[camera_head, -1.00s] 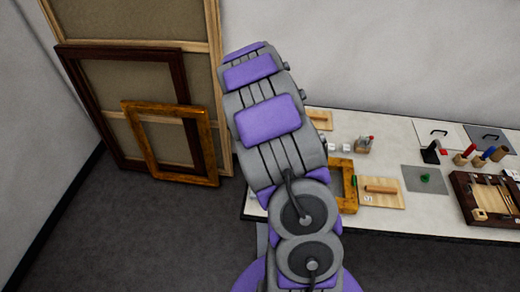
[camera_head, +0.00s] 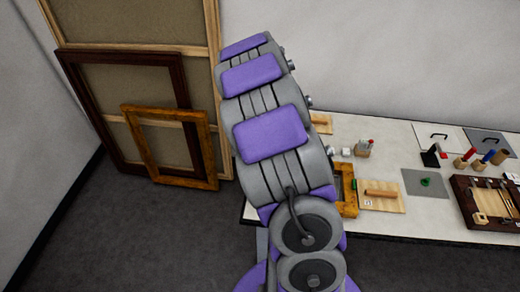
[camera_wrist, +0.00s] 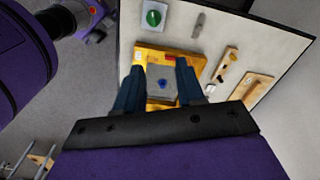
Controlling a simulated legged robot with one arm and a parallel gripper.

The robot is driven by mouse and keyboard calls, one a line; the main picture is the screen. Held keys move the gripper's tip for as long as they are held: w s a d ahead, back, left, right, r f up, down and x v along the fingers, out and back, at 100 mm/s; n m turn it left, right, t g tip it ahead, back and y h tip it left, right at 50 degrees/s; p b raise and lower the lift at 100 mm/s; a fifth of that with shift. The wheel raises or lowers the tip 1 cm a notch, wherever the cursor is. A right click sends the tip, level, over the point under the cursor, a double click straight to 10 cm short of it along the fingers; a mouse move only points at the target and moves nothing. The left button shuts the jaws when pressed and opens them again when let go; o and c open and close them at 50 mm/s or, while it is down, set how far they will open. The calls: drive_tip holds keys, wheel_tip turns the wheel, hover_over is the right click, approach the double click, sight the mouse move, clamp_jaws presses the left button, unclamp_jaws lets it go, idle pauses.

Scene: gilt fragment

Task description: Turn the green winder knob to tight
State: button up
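Two green things show, and I cannot tell for sure which is the winder knob. In the wrist view a round green knob (camera_wrist: 152,17) with a pale mark sits on a light plate near the table's end, beyond my fingertips. In the head view a small green piece (camera_head: 425,181) sits on a grey mat (camera_head: 427,191). My gripper (camera_wrist: 161,70) is open, its two dark blue fingers apart, over a gilt frame (camera_wrist: 147,52). A small blue piece (camera_wrist: 162,84) shows between the fingers, apparently below them. My arm hides the gripper and the table's left end in the head view.
Large frames (camera_head: 178,175) lean on the wall at left. Bare tabletop (camera_wrist: 186,15) lies beside the green knob.

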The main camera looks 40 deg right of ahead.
wheel_tip(320, 180, up, 11)
drive_tip(key=shift+r, duration=0.15)
drive_tip(key=shift+o, duration=0.3)
